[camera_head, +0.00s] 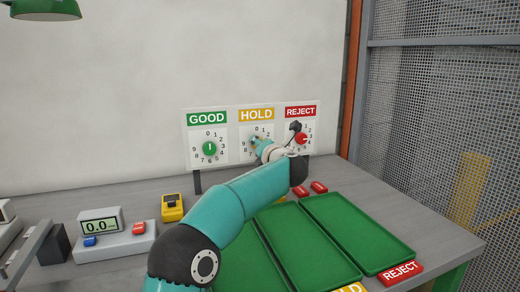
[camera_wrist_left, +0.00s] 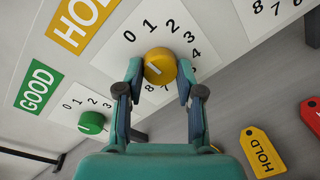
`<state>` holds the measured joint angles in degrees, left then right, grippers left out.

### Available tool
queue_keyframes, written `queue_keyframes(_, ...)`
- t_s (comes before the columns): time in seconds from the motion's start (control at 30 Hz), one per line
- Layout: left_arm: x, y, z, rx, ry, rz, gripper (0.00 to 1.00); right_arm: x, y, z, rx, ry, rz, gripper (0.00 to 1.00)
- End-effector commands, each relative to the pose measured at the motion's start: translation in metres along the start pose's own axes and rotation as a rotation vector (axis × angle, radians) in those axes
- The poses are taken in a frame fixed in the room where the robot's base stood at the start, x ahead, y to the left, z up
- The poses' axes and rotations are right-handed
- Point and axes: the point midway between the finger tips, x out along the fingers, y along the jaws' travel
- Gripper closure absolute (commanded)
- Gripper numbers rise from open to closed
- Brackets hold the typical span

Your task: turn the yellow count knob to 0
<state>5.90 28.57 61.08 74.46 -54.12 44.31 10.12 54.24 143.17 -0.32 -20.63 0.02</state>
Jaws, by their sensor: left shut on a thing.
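The yellow count knob (camera_wrist_left: 159,66) is on the HOLD dial (camera_wrist_left: 172,25) of the white panel. My left gripper (camera_wrist_left: 158,78) is shut on it, with one finger on each side of the knob in the left wrist view. A white mark shows on the knob's face, but I cannot tell for sure which number it points to. The dial's 0 is at the upper left of the knob there. In the head view my left gripper (camera_head: 258,144) reaches the HOLD dial and hides most of the knob. My right gripper is not in view.
The green knob (camera_head: 209,149) points up at 0, and the red knob (camera_head: 301,139) stands beside the HOLD dial, its mark towards the right. Green trays (camera_head: 358,235), a scale (camera_head: 112,242) and a yellow device (camera_head: 172,208) are on the bench below.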

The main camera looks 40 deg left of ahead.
Motion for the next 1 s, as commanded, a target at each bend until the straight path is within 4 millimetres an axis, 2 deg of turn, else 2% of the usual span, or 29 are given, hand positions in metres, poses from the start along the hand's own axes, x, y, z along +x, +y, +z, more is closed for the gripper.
queue_keyframes(0.03, 0.0003, -0.0077, -0.0043, 0.0, 0.009, -0.011, 0.98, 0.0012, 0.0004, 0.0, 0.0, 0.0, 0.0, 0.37)
queue_keyframes(0.4, 0.0005, -0.0079, -0.0042, -0.003, 0.009, -0.012, 0.98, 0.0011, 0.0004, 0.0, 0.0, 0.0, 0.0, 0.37)
queue_keyframes(0.43, 0.0005, -0.0079, -0.0042, -0.003, 0.009, -0.012, 0.58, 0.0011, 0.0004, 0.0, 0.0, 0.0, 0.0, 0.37)
queue_keyframes(0.57, 0.0005, -0.0066, -0.0036, -0.004, 0.007, -0.011, 0.38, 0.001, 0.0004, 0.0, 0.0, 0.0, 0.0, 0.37)
queue_keyframes(0.87, 0.0, -0.0027, -0.0018, -0.006, 0.004, -0.005, 0.38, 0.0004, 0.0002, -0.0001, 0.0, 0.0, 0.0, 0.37)
queue_keyframes(1.0, -0.0064, -0.0022, -0.0007, -0.007, 0.002, -0.006, 0.38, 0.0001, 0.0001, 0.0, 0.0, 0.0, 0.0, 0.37)
